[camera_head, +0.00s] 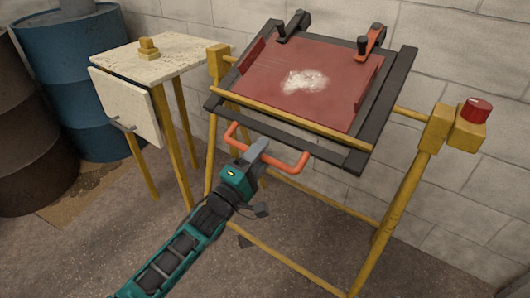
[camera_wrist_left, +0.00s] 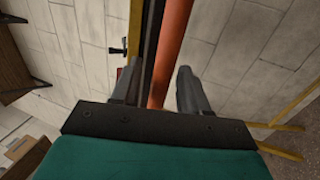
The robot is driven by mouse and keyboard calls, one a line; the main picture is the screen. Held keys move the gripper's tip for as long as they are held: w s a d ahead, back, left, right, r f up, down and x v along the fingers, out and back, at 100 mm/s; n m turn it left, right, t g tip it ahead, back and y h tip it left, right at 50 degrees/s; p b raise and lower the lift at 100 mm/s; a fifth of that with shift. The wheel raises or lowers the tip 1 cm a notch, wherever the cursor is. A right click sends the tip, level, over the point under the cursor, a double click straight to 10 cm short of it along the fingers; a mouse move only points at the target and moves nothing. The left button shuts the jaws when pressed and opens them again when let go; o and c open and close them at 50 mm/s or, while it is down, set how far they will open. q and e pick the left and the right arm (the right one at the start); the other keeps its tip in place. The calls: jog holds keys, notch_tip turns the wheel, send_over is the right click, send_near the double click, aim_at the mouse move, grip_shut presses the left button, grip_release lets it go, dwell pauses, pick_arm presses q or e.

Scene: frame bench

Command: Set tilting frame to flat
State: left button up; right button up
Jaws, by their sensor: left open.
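The tilting frame is a dark metal frame (camera_head: 357,157) around a red board (camera_head: 330,75) with a pale patch on it. It sits on a yellow stand and looks tilted, its near edge lower than its far edge. An orange handle (camera_head: 297,165) sticks out from its near side. My left gripper (camera_head: 259,150) is at the middle of the handle. In the left wrist view, the open fingers (camera_wrist_left: 160,90) stand on either side of the orange bar (camera_wrist_left: 168,50), with a gap on the right side. My right gripper is not in view.
A small side table (camera_head: 165,58) with a yellow block (camera_head: 148,48) and a hanging pale flap (camera_head: 125,107) stands to the left. Blue (camera_head: 75,80) and brown (camera_head: 30,130) barrels are behind it. A red button (camera_head: 476,110) tops the stand's right post. A block wall is close behind.

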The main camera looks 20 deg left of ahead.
pick_arm(q)
jog(key=shift+x, duration=0.8)
jog(key=shift+c, duration=0.2)
grip_shut()
jog(key=shift+f, duration=0.1)
